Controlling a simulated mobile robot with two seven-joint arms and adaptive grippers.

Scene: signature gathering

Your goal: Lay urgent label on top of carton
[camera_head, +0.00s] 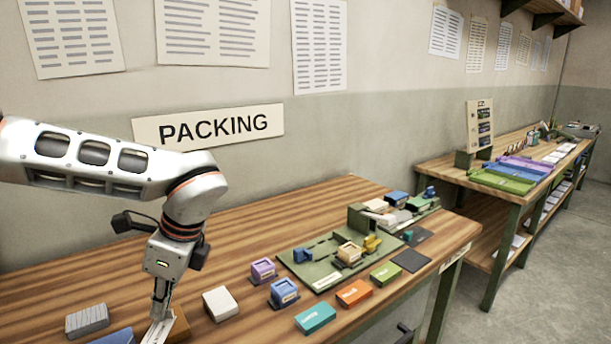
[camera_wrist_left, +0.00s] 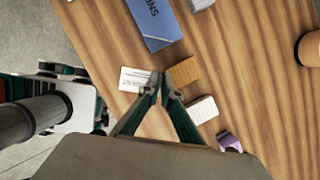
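The urgent label (camera_head: 157,331) is a small white card with dark print. In the left wrist view the label (camera_wrist_left: 134,80) reaches from the fingertips to the left. My left gripper (camera_head: 160,312) points down at the front left of the packing table, its fingertips (camera_wrist_left: 162,78) nearly together on the label's edge. The carton (camera_head: 180,325) is a small brown block just right of the label. In the left wrist view the carton (camera_wrist_left: 185,72) is beside the fingertips, and the label is beside it, not over it. My right gripper is not in view.
A white block (camera_head: 221,303) stands right of the carton. A blue box (camera_head: 115,337) and a grey box (camera_head: 87,320) lie to the left. Purple (camera_head: 263,270) and blue (camera_head: 283,292) stamps and a green tray (camera_head: 325,277) stand farther right. The table's back left is clear.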

